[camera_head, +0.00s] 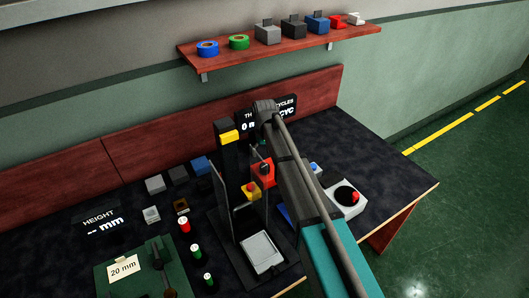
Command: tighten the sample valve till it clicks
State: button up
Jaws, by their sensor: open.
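I cannot single out the sample valve with certainty. A red block (264,174) with a dark part on top stands at the middle of a dark press-like fixture (226,158), near a yellow piece (250,188). My arm reaches in from the lower right, and its upper end hangs over the fixture. My gripper (260,153) is small and partly hidden beside the arm, just above the red block. It is open; I cannot tell whether it touches the block.
A white plate (262,252) lies at the fixture's front. A white box with a dial (345,209) is right of my arm. A wall shelf (212,67) is behind.

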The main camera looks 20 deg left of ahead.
jog(key=shift+r+p, duration=2.55)
jog(key=shift+r, duration=0.35)
jog(key=shift+n, duration=0.3)
jog(key=shift+s+d+n, duration=0.15)
jog(key=shift+n, duration=0.65)
jog(key=shift+f, duration=0.2)
notch_tip(320, 180, down, 14)
jog(key=b, duration=1.4)
jog(key=shift+r, duration=0.25)
